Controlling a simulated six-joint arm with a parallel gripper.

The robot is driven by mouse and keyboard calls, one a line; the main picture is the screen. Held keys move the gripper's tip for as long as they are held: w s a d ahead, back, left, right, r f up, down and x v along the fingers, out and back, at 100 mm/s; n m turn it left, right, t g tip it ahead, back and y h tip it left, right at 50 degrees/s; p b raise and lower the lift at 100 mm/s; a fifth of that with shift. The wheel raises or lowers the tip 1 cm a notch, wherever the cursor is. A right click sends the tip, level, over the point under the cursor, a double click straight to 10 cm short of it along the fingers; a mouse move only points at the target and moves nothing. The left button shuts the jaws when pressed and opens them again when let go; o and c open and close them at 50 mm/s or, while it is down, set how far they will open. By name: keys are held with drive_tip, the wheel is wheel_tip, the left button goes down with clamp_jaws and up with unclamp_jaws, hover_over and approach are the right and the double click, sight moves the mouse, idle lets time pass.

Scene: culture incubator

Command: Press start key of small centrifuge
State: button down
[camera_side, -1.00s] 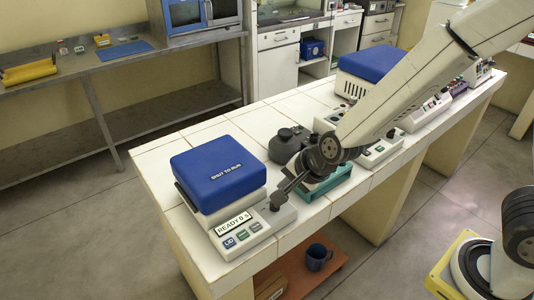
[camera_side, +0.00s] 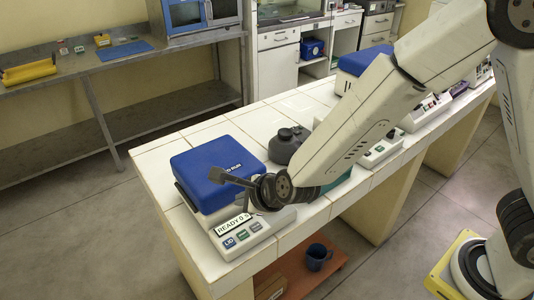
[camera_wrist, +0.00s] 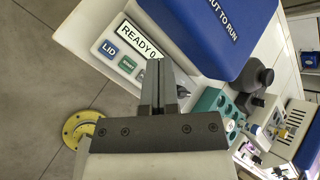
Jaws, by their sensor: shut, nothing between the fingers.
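The small centrifuge has a blue lid (camera_side: 205,165), which is down, and a white front panel. Its display (camera_side: 233,225) reads "READY 0 s"; the end is partly hidden in the wrist view. Below the display are the LID key (camera_side: 229,243), the green START key (camera_side: 243,236) and a grey third key (camera_side: 256,227). The wrist view shows the LID key (camera_wrist: 109,48) and START key (camera_wrist: 127,62) left of my fingers; the third key is partly covered. My gripper (camera_side: 220,174) is shut and empty, held above the panel's rear edge beside the lid, apart from the keys.
A dark round-topped device (camera_side: 287,145) and a teal rack (camera_wrist: 213,102) stand right of the centrifuge. More instruments and another blue-lidded machine (camera_side: 362,60) stand farther along the bench. A mug (camera_side: 318,257) sits on the low shelf. The bench's front edge is close to the keys.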

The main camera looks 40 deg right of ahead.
sight(243, 235)
drive_tip(key=shift+f, duration=0.1)
idle(0.3)
drive_tip(key=shift+f, duration=4.3)
